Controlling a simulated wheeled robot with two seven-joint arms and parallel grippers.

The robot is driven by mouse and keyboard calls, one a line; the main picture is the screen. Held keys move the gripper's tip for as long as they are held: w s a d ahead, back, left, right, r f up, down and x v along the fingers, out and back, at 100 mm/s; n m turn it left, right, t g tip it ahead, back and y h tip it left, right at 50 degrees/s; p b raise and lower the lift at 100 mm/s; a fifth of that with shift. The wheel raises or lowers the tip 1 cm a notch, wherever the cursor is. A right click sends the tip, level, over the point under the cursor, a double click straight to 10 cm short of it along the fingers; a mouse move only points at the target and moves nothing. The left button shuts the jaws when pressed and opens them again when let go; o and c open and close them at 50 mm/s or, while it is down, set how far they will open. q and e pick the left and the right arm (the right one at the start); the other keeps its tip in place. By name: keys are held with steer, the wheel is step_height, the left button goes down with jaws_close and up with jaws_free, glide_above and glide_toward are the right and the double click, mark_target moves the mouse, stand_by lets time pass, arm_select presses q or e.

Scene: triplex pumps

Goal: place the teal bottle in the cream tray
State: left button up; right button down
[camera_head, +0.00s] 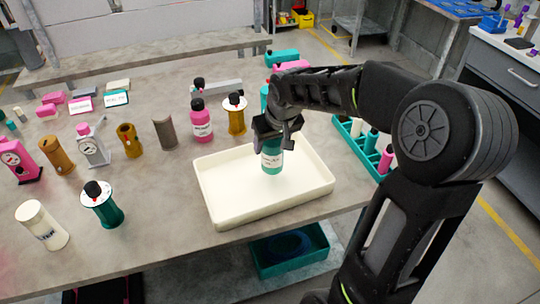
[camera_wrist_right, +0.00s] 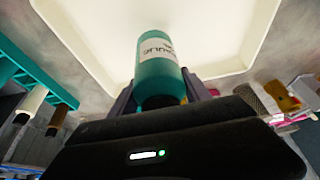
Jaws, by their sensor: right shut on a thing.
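The teal bottle (camera_head: 271,158), with a white label, is upright over the cream tray (camera_head: 215,205). My right gripper (camera_head: 275,135) is shut on its upper part from above. In the right wrist view the teal bottle (camera_wrist_right: 160,75) sits between the fingers of my right gripper (camera_wrist_right: 160,95), with the cream tray (camera_wrist_right: 225,30) beyond it. I cannot tell whether the bottle's base touches the tray floor. The tray looks otherwise empty. My left gripper is not in view.
A white cylinder (camera_head: 42,226) and a dark-green part (camera_head: 101,206) stand at left. The table edge runs close in front.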

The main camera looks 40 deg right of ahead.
mark_target(271, 154)
steer(key=shift+f, duration=0.15)
step_height(271, 154, down, 4)
steer(key=shift+r, duration=0.2)
stand_by(0.4)
steer(key=shift+f, duration=0.15)
steer(key=c, duration=0.5)
jaws_free()
